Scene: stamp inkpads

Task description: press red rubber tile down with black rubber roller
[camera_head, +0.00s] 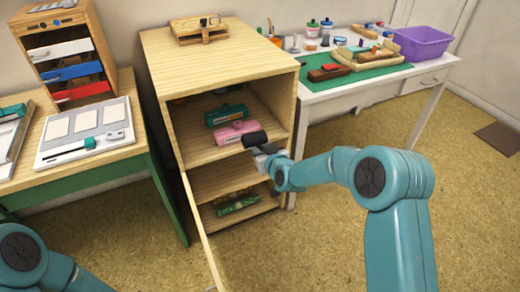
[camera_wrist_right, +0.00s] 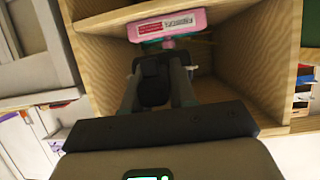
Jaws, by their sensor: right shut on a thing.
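My right gripper (camera_head: 262,152) reaches to the front of the open wooden cabinet. It is shut on a black roller (camera_head: 255,138), whose dark rounded end shows just beyond the fingers. In the right wrist view the black roller (camera_wrist_right: 153,88) sits between the two fingers of my right gripper (camera_wrist_right: 155,95). I cannot make out a red rubber tile in either view. My left gripper is outside the views; only part of my left arm shows at the lower left.
The cabinet (camera_head: 215,52) holds a pink item (camera_head: 232,132) and a green item (camera_head: 226,114) on an upper shelf, close to the roller. Its door stands open. A white table with a green mat (camera_head: 360,75) and purple basket (camera_head: 424,42) stands right, a drawer unit (camera_head: 60,50) left.

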